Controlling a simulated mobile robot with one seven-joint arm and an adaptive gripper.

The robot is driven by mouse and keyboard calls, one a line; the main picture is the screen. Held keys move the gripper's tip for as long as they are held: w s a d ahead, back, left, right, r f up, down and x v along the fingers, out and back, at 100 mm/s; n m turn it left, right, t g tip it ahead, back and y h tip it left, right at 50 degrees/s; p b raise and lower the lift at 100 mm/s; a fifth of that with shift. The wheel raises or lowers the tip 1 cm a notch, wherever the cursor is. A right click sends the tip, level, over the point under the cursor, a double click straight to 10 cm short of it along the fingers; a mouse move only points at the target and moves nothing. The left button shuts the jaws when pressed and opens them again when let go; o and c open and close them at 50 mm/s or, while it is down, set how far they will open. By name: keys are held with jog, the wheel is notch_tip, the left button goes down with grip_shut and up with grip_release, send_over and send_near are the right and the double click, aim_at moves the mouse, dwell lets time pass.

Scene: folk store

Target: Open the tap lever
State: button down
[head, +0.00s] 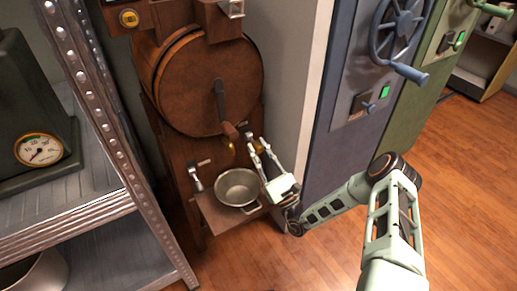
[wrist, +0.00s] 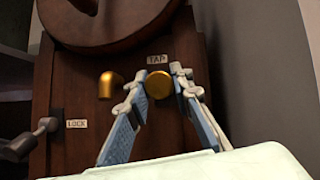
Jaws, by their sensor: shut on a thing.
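The tap lever's round brass knob (wrist: 159,85) is on the brown wooden machine below a "TAP" label (wrist: 157,59) in the wrist view. My gripper (wrist: 163,80) has one finger on each side of the knob and is shut on it. In the head view my gripper (head: 258,143) reaches up to the machine's front from the right, above the bowl, and largely hides the knob. A brass spout (wrist: 110,85) sticks out just left of the knob. The rest of the lever behind the knob is hidden.
A metal bowl (head: 238,204) sits on a small wooden shelf (head: 213,215) below the spout. A lock lever (wrist: 28,140) with a "LOCK" label (wrist: 76,124) is at left. A crank handle (head: 229,131) hangs above. A pale wall (head: 297,95) is close on the right.

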jog(key=c, duration=1.7)
grip_release()
jog(key=shift+f, duration=0.1)
jog(key=v, duration=1.2)
jog(key=shift+c, duration=0.3)
